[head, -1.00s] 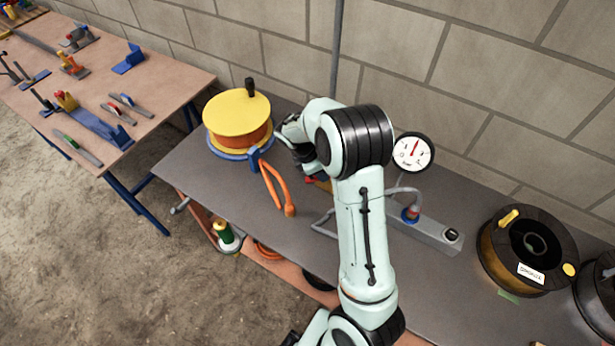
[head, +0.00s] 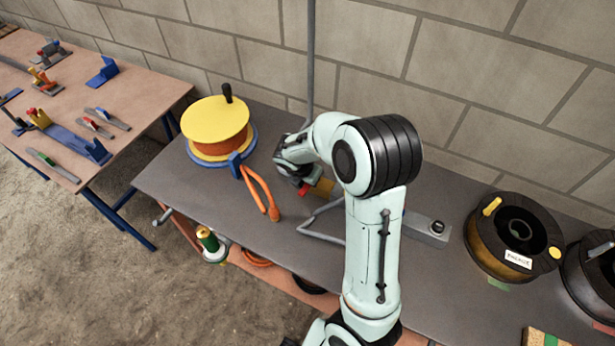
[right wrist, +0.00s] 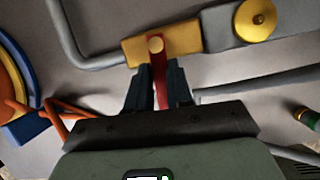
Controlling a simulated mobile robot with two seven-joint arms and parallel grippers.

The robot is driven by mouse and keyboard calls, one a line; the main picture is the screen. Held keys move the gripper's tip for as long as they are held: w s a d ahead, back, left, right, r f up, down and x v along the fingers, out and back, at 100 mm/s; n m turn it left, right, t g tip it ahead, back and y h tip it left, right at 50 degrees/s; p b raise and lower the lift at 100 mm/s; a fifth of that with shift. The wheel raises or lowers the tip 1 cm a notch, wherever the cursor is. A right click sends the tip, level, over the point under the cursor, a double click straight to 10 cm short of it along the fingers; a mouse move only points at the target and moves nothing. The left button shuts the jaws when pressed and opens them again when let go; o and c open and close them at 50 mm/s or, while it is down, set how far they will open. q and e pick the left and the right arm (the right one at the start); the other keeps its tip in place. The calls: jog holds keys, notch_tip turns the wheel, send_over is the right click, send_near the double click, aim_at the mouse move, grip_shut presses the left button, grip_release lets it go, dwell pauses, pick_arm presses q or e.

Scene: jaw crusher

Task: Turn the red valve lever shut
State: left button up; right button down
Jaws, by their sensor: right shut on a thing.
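The red valve lever (right wrist: 160,78) runs from a brass pivot on the yellow valve body (right wrist: 187,37) down between my right gripper's fingers (right wrist: 159,88) in the right wrist view. The lever lies roughly across the line of the valve body and grey pipe. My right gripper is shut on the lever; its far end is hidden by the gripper. In the head view, my right gripper (head: 299,184) is at the valve, and only a little of the red lever and yellow body (head: 323,187) shows. My left gripper is not in view.
Bent grey pipe (head: 322,238) lies near my arm. A block wall stands behind.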

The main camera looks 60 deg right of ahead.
jog(key=shift+s+n+t, duration=0.15)
jog(key=shift+n+t, duration=0.15)
jog(key=shift+n, duration=0.3)
jog(key=c, duration=1)
grip_release()
jog(key=shift+r, duration=0.1)
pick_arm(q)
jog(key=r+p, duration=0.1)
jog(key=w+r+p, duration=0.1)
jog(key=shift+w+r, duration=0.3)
pick_arm(e)
jog(key=v, duration=1.3)
jog(key=shift+a, duration=0.15)
